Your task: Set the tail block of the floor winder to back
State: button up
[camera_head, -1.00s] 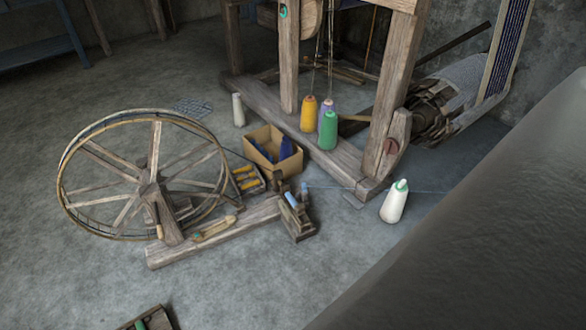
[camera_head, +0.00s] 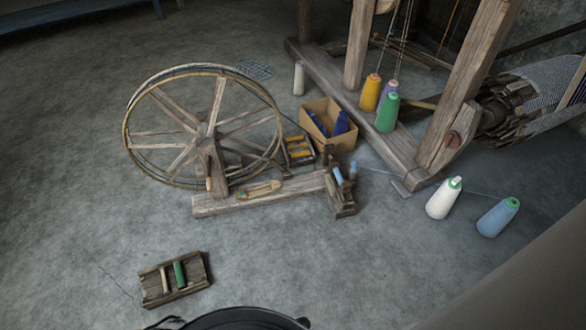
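The floor winder stands on the concrete floor left of centre. Its large spoked wheel (camera_head: 203,128) is upright at the left end of a wooden base beam (camera_head: 262,196). The tail block (camera_head: 341,200) is a small wooden block with short posts at the right end of the beam. A pale blue bobbin (camera_head: 338,175) shows at its top. I cannot tell from here which setting the block has. My gripper is not in view.
A cardboard box (camera_head: 345,143) and a tray of yellow bobbins (camera_head: 298,150) lie behind the beam. Cones stand by the loom frame (camera_head: 365,135); white (camera_head: 443,199) and blue (camera_head: 498,217) cones are at right. A wooden tray (camera_head: 174,279) lies in front. Floor before the winder is mostly clear.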

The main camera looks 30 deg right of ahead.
aim_at(345, 187)
jog(key=z, duration=1.15)
jog(key=i+j, duration=0.15)
jog(key=i, duration=0.45)
jog(key=i+j+z, duration=0.1)
jog(key=i, duration=0.5)
